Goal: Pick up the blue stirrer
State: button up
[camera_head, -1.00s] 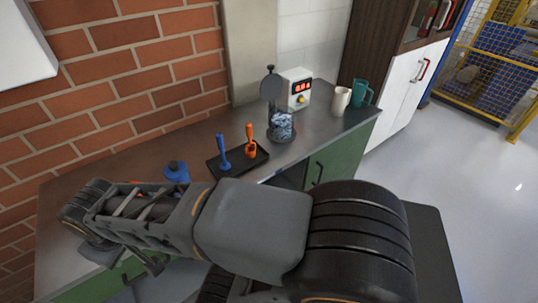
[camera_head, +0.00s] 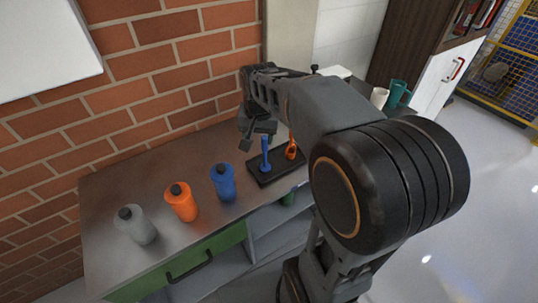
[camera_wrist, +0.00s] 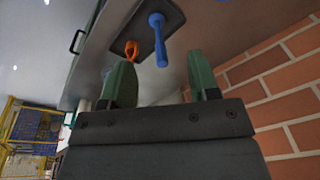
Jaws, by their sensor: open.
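The blue stirrer (camera_head: 265,154) stands upright in a black tray (camera_head: 263,180) on the counter. In the wrist view the blue stirrer (camera_wrist: 159,40) shows beyond the fingertips, its line falling between them. An orange stirrer (camera_head: 291,151) stands beside it to the right, and it shows in the wrist view (camera_wrist: 131,48) near the left finger. My gripper (camera_head: 259,136) hangs just behind and above the blue stirrer. In the wrist view my gripper (camera_wrist: 158,58) has its two green fingers apart, with nothing held. I cannot tell the exact gap to the stirrer.
A blue bottle (camera_head: 224,183), an orange bottle (camera_head: 181,202) and a grey bottle (camera_head: 136,225) stand left of the tray. A white mug (camera_head: 379,97) and a teal mug (camera_head: 397,95) stand at the far right. The brick wall (camera_head: 150,70) rises behind the counter.

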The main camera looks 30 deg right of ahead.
aim_at(265, 137)
jog(key=w+d+m+g+p, duration=0.25)
jog(key=w+d+m, duration=0.35)
jog(key=w, duration=0.3)
jog(key=shift+t, duration=0.35)
jog(key=f, duration=0.5)
jog(key=w+d+f, duration=0.1)
jog(key=f, duration=0.1)
jog(key=shift+f+p, duration=0.35)
jog(key=shift+p, duration=0.05)
jog(key=shift+a+f+p, duration=0.15)
jog(key=shift+f+p, duration=0.65)
jog(key=shift+f, duration=2.4)
jog(key=shift+c, duration=0.4)
jog(key=shift+w, duration=0.1)
jog(key=c, duration=0.9)
jog(key=shift+o, duration=0.2)
jog(key=shift+r, duration=0.1)
